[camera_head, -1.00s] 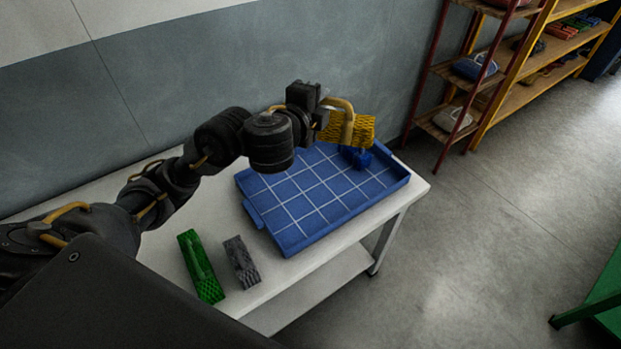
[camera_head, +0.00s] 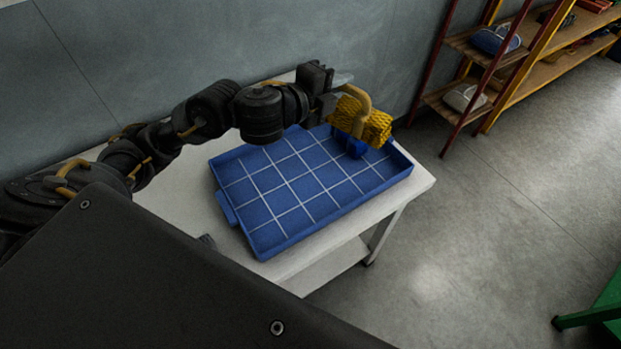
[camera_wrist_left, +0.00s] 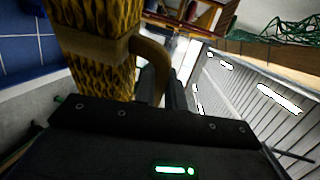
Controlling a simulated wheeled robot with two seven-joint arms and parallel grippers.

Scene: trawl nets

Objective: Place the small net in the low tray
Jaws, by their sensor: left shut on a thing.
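The small net, a yellow meshed bundle (camera_head: 377,124), is held in my left gripper (camera_head: 350,108) over the far right part of the low tray. It also fills the upper left of the left wrist view (camera_wrist_left: 100,75), with a tan band across it. The low tray (camera_head: 270,190) is blue with a white grid and lies on the white table. A small blue piece (camera_head: 350,147) shows just under the net; I cannot tell whether it belongs to the net or the tray, or whether the net touches the tray. My right gripper is out of view.
The white table (camera_head: 413,190) has a narrow free strip around the tray. A red and yellow shelf (camera_head: 470,75) stands at the right, beyond open floor. The wall is close behind.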

